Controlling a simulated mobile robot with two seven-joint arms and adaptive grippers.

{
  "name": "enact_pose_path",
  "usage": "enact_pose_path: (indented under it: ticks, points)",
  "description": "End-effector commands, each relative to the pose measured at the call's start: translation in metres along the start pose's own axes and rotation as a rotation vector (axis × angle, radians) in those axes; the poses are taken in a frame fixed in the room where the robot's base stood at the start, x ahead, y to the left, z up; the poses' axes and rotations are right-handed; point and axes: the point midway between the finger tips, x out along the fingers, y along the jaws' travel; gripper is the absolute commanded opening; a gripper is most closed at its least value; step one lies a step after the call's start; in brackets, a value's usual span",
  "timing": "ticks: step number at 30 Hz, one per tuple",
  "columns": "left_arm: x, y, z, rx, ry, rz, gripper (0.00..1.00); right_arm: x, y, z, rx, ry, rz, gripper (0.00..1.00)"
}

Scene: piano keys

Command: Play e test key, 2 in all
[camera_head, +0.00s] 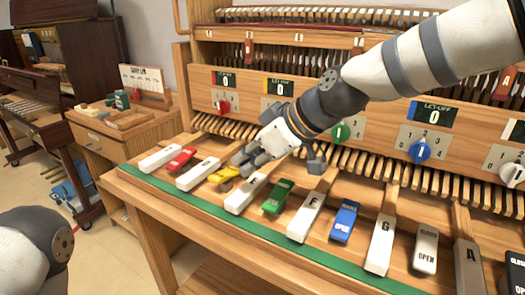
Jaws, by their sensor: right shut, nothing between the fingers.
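The white key between the yellow key (224,174) and the green key (278,196) is the E test key (243,195), by its place just before the key marked F (305,220). Its letter is hidden by my right gripper (243,161). The right gripper is shut and empty, low over the far part of the E key and beside the yellow key. I cannot tell whether the fingertips touch the key. Only a link of my left arm shows at the lower left; its gripper is out of view.
A green strip (250,233) edges the bench. Let-off panels with knobs (423,151) stand behind. A side cabinet (110,140) is at left.

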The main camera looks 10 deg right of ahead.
Motion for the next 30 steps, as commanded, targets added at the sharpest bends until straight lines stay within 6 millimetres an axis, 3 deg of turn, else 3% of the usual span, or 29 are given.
enact_pose_path:
  ticks: [2,9,30]
  points:
    - [0.005,0.0,0.003,0.0,-0.014,-0.001,0.0,0.019,-0.001,0.003,0.003,-0.004,-0.005,0.0]
    - [0.005,0.0,0.003,0.0,-0.015,-0.001,0.0,0.039,0.0,0.024,0.001,0.0,0.0,0.0]
    - [0.009,0.0,0.005,0.001,-0.024,-0.001,0.0,0.053,0.002,0.039,0.001,0.0,0.0,0.0]
